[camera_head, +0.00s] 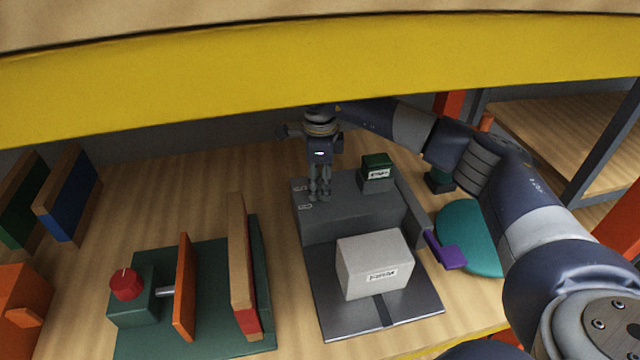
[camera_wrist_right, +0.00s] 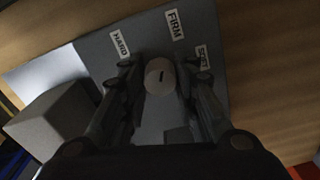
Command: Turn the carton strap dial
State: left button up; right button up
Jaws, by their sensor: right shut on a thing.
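The dark grey strapping machine (camera_head: 330,228) stands on the wooden shelf. My right gripper (camera_head: 319,196) points down onto its raised top at the back left. In the right wrist view the pale round dial (camera_wrist_right: 160,77) sits between the two fingers of my right gripper (camera_wrist_right: 164,76), which is shut on it. The dial's dark mark points roughly toward the FIRM label (camera_wrist_right: 174,25). The HARD label (camera_wrist_right: 121,44) and a third, partly hidden label (camera_wrist_right: 202,57) flank it. A light grey carton (camera_head: 362,258) with a label reading FIRM sits on the machine's lower bed. My left gripper is out of view.
A dark green block (camera_head: 377,160) with a label stands on the machine top, right of my gripper. A purple tab (camera_head: 445,250) and a teal disc (camera_head: 470,232) lie to the right. A green fixture with a red knob (camera_head: 126,284) is at left. A yellow beam (camera_head: 320,65) crosses above.

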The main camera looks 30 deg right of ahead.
aim_at(320, 185)
jog(key=shift+m, duration=0.4)
jog(key=o, duration=1.1)
jog(key=shift+c, duration=0.2)
jog(key=shift+r, duration=0.1)
notch_tip(320, 185, up, 12)
